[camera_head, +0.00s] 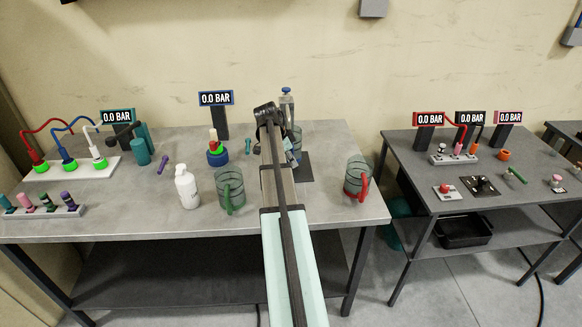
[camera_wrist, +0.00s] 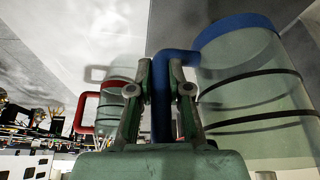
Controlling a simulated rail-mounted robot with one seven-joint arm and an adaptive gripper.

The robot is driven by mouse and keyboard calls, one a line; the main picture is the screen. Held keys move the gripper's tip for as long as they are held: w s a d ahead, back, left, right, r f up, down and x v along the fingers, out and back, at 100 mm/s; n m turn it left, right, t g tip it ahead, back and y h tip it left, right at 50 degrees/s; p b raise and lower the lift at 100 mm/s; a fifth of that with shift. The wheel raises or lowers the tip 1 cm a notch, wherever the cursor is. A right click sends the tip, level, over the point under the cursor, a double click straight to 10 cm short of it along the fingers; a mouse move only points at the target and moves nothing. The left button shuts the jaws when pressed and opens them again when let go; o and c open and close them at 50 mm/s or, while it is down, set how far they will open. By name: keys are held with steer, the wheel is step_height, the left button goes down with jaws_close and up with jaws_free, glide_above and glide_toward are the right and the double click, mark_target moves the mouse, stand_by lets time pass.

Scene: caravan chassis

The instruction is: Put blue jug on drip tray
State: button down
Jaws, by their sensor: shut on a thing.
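The blue jug (camera_wrist: 255,95) is a clear ribbed cylinder with a blue rim and blue handle, large at the right of the wrist view. My gripper (camera_wrist: 160,80) is shut on its blue handle. In the head view my gripper (camera_head: 284,150) is mostly hidden by my arm, and only a sliver of the jug (camera_head: 297,139) shows just right of it. The drip tray, seemingly the dark flat plate (camera_head: 307,172) on the table, lies partly behind my arm, close to the jug. I cannot tell whether the jug touches it.
A red-handled jug (camera_head: 355,177) stands to the right, near the table's edge. A green-handled jug (camera_head: 230,188) and a white bottle (camera_head: 187,188) stand to the left. A dispenser post (camera_head: 287,108) rises behind the dark plate. A second table (camera_head: 460,195) is farther right.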

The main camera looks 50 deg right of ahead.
steer(key=shift+f+p, duration=0.5)
steer(key=shift+f, duration=1.4)
steer(key=c, duration=1.1)
jaws_free()
steer(key=shift+f, duration=0.1)
steer(key=b+v, duration=0.2)
steer(key=v, duration=1)
steer(key=shift+b, duration=0.35)
